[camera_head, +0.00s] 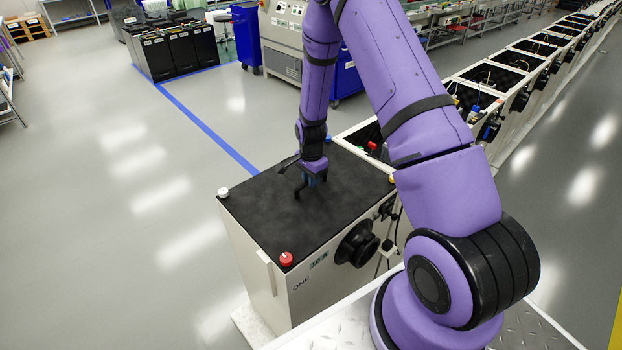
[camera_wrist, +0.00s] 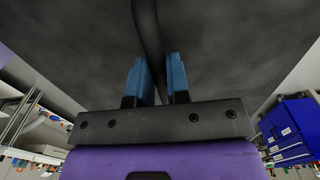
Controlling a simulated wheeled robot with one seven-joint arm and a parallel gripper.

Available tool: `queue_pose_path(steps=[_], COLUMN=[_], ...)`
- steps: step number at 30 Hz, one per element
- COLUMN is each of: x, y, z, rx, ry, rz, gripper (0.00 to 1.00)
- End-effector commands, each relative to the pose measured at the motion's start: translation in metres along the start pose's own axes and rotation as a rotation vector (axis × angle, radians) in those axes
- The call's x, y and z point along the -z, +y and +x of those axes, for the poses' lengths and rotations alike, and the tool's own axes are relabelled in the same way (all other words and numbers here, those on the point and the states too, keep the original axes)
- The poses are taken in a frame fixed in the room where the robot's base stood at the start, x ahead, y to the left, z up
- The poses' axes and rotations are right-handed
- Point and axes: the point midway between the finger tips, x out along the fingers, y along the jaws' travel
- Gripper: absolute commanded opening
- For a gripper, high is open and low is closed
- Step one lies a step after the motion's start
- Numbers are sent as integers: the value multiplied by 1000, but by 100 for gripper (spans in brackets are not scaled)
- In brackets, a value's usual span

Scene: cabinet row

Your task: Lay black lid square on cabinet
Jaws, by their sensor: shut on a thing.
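The black lid (camera_head: 262,216) lies flat over the top of the nearest cabinet (camera_head: 313,291), its visible edges running about along the cabinet's edges. Any small gap beneath it cannot be told. My gripper (camera_head: 309,181) is above the middle of the lid, pointing down, shut on the lid's dark handle. In the wrist view the handle (camera_wrist: 147,30) runs between the two blue fingertips of my gripper (camera_wrist: 157,78), and the lid's dark surface (camera_wrist: 240,50) fills most of the picture. My arm partly hides the lid's far right side.
A white knob (camera_head: 223,192) and a red knob (camera_head: 286,259) stand at the lid's left and near corners. A row of open cabinets (camera_head: 490,78) extends to the upper right. Dark bins (camera_head: 180,52) stand behind. The floor at left is clear.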

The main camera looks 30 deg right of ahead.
Motion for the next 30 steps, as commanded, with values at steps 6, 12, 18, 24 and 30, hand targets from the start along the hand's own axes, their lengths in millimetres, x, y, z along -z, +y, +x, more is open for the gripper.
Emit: queue_pose_path(steps=[6, 12, 18, 24, 30], x=[0, 0, 0, 0, 0], y=[0, 0, -1, -1, -1], z=[0, 2, 3, 5, 6], rx=[1, 1, 2, 2, 2], ry=[0, 0, 1, 1, 0], rz=[0, 0, 0, 0, 0], gripper=[0, 0, 0, 0, 28])
